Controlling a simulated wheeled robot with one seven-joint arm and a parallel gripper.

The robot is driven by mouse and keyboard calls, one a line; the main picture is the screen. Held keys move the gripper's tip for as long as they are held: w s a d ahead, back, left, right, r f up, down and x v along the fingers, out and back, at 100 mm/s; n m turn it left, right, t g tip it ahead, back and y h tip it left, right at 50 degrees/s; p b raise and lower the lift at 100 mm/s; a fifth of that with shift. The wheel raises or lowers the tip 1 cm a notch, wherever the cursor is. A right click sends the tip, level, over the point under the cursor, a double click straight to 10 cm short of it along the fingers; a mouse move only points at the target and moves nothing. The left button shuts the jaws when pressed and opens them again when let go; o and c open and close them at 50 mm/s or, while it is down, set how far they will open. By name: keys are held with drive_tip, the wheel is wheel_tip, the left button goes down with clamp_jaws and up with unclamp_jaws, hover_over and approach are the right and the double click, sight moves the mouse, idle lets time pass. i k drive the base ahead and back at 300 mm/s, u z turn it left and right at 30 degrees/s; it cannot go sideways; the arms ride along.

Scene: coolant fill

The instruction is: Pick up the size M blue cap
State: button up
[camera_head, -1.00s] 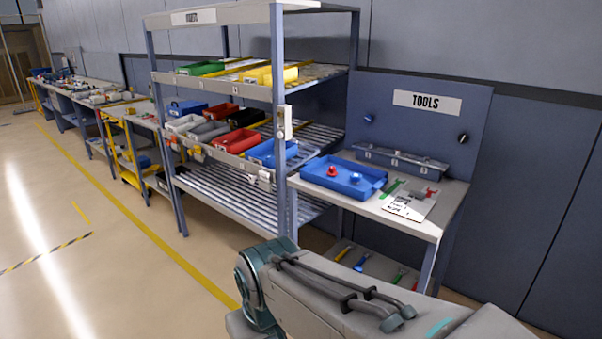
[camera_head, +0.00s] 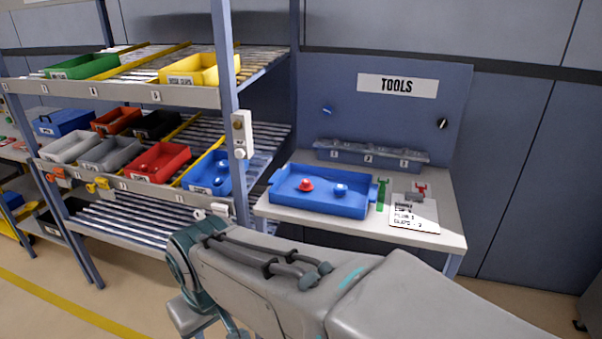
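A small blue cap (camera_head: 341,189) sits in a blue tray (camera_head: 274,200) on the tool table, to the right of a red cap (camera_head: 305,185). No size marking is readable on the blue cap. A blue bin (camera_head: 197,178) on the middle shelf holds small blue items too small to tell apart. My arm crosses the lower part of the view in front of the table and rack. My gripper is not in view.
A shelf post (camera_head: 229,110) stands left of the tray.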

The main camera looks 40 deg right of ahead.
sight(340, 189)
drive_tip(key=z, duration=0.75)
drive_tip(key=i, duration=0.8)
drive_tip(key=z, duration=0.95)
drive_tip(key=i, duration=0.25)
drive_tip(key=z, duration=0.3)
